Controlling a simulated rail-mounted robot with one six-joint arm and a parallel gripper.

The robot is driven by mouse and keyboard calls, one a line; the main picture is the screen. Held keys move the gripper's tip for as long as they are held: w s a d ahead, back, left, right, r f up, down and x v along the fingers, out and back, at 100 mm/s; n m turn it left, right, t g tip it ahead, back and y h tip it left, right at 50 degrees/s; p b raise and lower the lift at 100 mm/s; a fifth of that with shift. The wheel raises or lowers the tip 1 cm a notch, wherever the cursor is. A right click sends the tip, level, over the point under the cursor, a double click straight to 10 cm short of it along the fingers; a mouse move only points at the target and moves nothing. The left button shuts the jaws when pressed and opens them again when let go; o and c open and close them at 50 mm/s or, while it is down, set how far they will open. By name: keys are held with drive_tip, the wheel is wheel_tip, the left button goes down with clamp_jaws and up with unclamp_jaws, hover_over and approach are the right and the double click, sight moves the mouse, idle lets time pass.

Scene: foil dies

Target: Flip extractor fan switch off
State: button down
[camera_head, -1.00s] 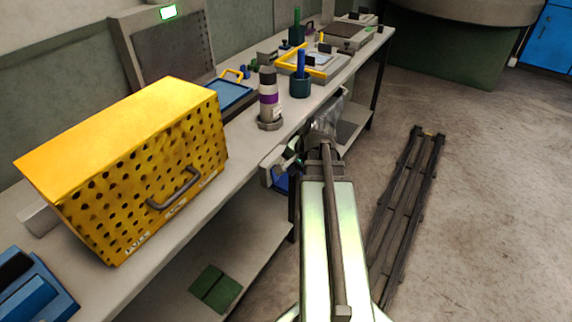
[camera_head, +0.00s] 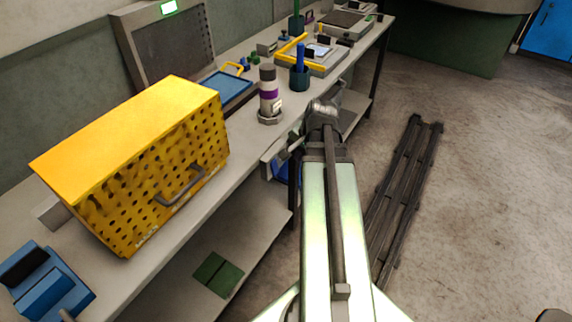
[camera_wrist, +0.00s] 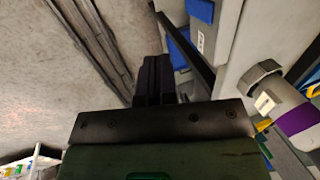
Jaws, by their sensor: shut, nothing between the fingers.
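The gripper is well apart from the mesh unit.
A yellow perforated box (camera_head: 130,160) with a handle fills the near bench. A bottle with a purple band (camera_head: 269,95) stands near the bench edge, close to my arm; it also shows in the wrist view (camera_wrist: 298,120). A dark rail frame (camera_head: 405,170) lies on the floor.

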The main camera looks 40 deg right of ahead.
sight(274, 167)
drive_tip(key=w+a+f+b, duration=0.2)
drive_tip(key=w+f+b, duration=0.4)
drive_tip(key=f+b, duration=0.4)
drive_tip(key=shift+w+f, duration=0.2)
drive_tip(key=shift+w, duration=0.1)
